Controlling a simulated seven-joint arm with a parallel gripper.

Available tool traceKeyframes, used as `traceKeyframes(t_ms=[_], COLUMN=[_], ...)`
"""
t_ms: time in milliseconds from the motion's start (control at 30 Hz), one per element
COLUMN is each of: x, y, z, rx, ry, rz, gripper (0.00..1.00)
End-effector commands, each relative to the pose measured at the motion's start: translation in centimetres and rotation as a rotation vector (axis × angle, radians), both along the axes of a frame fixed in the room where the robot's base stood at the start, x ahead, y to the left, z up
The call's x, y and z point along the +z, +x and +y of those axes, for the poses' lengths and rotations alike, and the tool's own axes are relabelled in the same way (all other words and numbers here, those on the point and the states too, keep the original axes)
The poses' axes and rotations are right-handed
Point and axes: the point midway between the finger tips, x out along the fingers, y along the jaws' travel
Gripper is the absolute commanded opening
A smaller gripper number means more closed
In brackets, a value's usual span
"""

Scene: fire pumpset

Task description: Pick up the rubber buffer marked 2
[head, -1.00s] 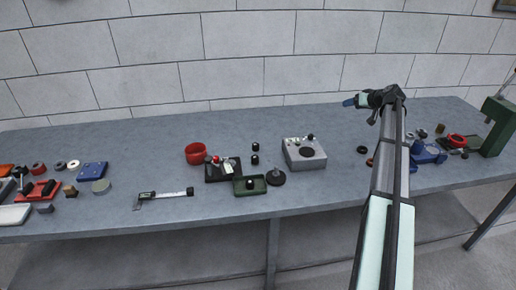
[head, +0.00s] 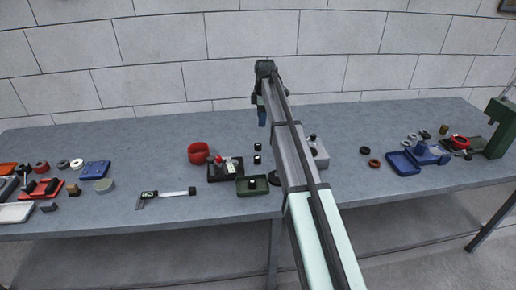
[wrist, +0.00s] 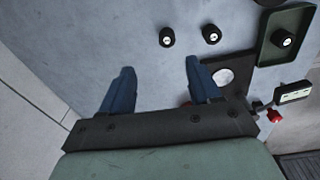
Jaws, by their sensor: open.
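Two small black cylindrical buffers with pale marked tops stand apart on the table; the wrist view shows one on the left (wrist: 167,37) and one on the right (wrist: 211,35). The head view shows the far one (head: 257,147) and the near one (head: 257,159). A third such buffer (wrist: 283,40) stands in a green tray (wrist: 264,54). The marks are too small to read, so I cannot tell which is 2. My gripper (wrist: 160,80) is open, its blue fingers apart and empty above the table. In the head view it (head: 262,118) hangs beyond the buffers.
A black fixture plate (head: 222,172) with a red knob and a red bowl (head: 198,152) are left of the buffers. A grey device (head: 320,155) is partly hidden by my arm. A caliper (head: 165,195) lies at the front left. Bare table stretches behind the bowl.

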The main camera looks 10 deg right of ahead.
Motion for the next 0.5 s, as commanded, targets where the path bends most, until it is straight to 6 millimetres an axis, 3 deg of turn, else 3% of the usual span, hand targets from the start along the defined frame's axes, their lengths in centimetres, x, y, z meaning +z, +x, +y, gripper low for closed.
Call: traceKeyframes(t_ms=[33,167,367,500], x=[0.1,0.3,-0.8,-2.7], y=[-0.1,-0.5,-0.6,-0.7], z=[1.1,2.3,2.5,2.4], rx=[0.033,0.080,0.089,0.088], ry=[-0.018,-0.046,-0.053,-0.052], rz=[0.014,0.035,0.041,0.042], gripper=[0.62,0.62,0.62,0.62])
